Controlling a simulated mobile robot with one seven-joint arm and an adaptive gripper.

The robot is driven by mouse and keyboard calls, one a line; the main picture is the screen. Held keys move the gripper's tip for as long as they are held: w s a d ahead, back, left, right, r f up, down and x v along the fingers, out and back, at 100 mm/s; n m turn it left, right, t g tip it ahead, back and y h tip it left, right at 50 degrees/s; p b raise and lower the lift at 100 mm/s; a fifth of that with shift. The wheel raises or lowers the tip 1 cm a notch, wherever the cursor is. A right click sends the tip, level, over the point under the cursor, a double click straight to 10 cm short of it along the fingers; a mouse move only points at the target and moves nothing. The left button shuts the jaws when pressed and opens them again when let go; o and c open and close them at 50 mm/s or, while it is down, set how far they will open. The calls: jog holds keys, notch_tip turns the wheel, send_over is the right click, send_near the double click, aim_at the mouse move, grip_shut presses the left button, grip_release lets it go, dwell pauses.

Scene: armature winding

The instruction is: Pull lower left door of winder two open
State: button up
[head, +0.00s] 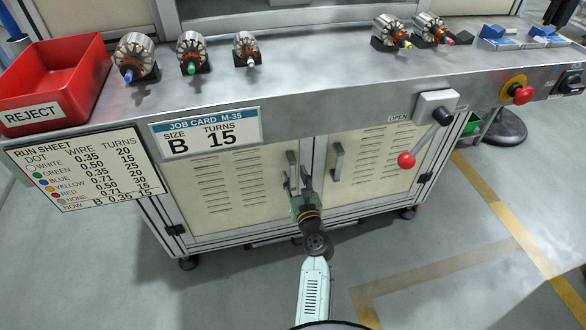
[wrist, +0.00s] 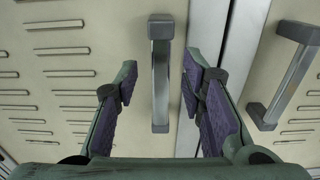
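The lower left door (head: 222,190) of the winder is a cream louvred panel, shut against the frame. It also fills the left of the wrist view (wrist: 75,75). Its upright bar handle (head: 292,165) sits near the door's right edge. In the wrist view the handle (wrist: 160,75) stands between the two fingers of my gripper (wrist: 158,95), with a gap on each side. My gripper (head: 302,188) is open in front of the handle. The right door (head: 375,165) is also shut, with its own handle (head: 337,162); this handle shows right of my gripper in the wrist view (wrist: 285,75).
A lever with a red knob (head: 406,160) hangs at the right door, below an OPEN label. A job card (head: 206,132) and run sheet (head: 82,168) hang on the bench front. A red reject bin (head: 55,85) and several armatures stand on top. Floor in front is clear.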

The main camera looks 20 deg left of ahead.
aim_at(293, 171)
jog(key=shift+x, duration=1.6)
grip_shut()
